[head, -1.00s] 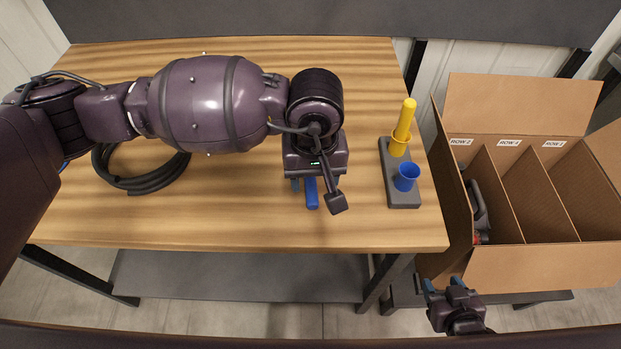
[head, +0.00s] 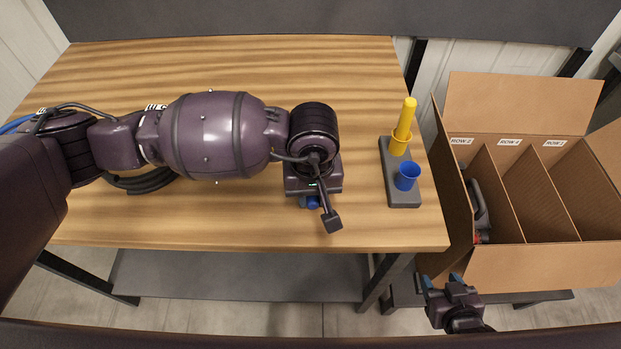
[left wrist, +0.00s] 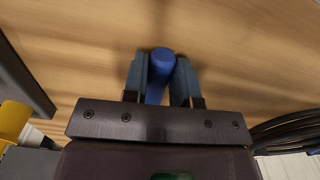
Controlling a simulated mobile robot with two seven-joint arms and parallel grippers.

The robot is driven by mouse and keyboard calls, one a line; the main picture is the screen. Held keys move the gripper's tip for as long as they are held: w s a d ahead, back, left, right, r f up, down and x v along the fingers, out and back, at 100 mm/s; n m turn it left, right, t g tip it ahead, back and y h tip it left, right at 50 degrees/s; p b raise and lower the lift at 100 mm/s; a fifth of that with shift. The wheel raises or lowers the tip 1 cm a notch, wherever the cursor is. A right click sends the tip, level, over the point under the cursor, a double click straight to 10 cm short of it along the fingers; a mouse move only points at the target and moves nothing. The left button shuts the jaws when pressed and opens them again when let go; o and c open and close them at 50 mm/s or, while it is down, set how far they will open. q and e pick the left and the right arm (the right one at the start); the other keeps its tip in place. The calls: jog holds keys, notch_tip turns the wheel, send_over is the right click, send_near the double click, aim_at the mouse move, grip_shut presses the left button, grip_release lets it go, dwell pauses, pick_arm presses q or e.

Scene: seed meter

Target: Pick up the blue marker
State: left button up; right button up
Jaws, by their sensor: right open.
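The blue marker (left wrist: 161,72) lies between the two fingers of my left gripper (left wrist: 162,78) in the left wrist view. Both fingers look close against its sides, and its rounded end sticks out past the fingertips. In the head view, my left gripper (head: 312,203) is low over the front part of the table and hides most of the marker. Any gap between marker and tabletop cannot be made out. My right gripper (head: 443,281) is open and empty, off the table's front right corner.
A grey holder (head: 403,199) with a blue cup (head: 407,177) and a yellow marker (head: 405,119) in a yellow cup stands to the right on the wooden table (head: 240,225). A divided cardboard box (head: 540,268) is further right. A black cable coil (left wrist: 285,133) lies behind my arm.

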pick_arm(q)
grip_shut()
jog(key=shift+r, duration=0.15)
notch_tip(320, 180, up, 20)
jog(key=p, duration=0.1)
dwell(0.3)
